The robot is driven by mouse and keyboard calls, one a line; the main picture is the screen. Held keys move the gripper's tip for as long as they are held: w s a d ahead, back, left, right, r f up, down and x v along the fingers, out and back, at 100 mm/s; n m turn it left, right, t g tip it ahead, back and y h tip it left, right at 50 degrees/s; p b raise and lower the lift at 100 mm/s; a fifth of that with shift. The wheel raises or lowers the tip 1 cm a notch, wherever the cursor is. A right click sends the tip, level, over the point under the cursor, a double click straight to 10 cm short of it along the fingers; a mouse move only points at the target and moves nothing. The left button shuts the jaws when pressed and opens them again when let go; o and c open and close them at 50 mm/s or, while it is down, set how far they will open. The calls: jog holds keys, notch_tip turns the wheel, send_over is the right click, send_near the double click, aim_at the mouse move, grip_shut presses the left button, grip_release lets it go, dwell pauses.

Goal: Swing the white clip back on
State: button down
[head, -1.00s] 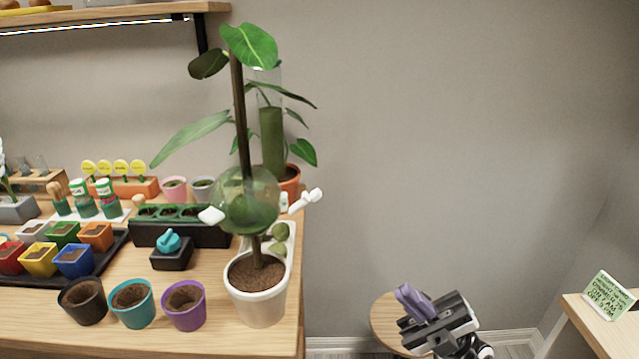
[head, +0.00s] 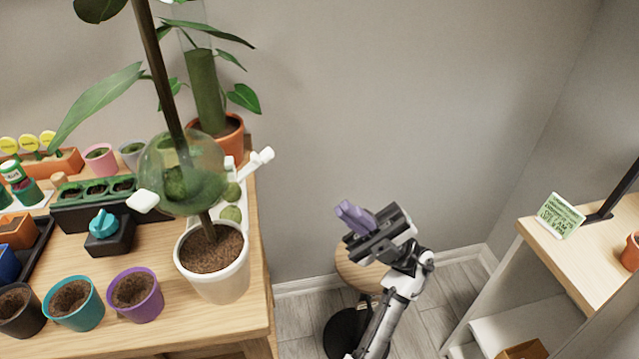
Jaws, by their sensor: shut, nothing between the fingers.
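A clear propagation ball (head: 180,172) with green moss inside sits around the brown stem of the plant in the white pot (head: 215,265). A white clip (head: 260,160) sticks out from the ball's right side, swung outward. A white tab (head: 142,201) sits on the ball's left side. I cannot tell whether the ball's halves are fully closed. My gripper (head: 352,213), with purple fingers, is shut and empty. It is in the open to the right of the table, well apart from the ball and the clip.
Black, teal (head: 74,301) and purple (head: 136,292) pots stand along the table front. A teal-knobbed black box (head: 108,234) is left of the white pot. A terracotta pot (head: 224,139) stands behind. A round stool (head: 358,270) is below my gripper. A wooden shelf (head: 580,245) is at right.

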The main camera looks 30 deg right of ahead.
jog(key=p, duration=0.5)
send_near(273, 152)
jog(key=x, duration=0.4)
jog(key=shift+w+a+r, duration=0.15)
jog(key=shift+a+r, duration=0.05)
jog(key=shift+a, duration=0.15)
jog(key=shift+p+x, duration=0.4)
jog(key=shift+x, duration=0.4)
jog(key=shift+r+h, duration=0.35)
jog(key=shift+h, duration=0.35)
jog(key=shift+a+r+g+h, duration=0.1)
jog(key=shift+r+g+h, duration=0.4)
jog(key=shift+h, duration=0.3)
jog(key=r+h, duration=0.1)
jog(key=a+r+h, duration=0.1)
jog(key=shift+w+a+g+h+b, duration=0.1)
jog(key=shift+w+g+h+b, duration=0.1)
jog(key=shift+g+h+b, duration=0.15)
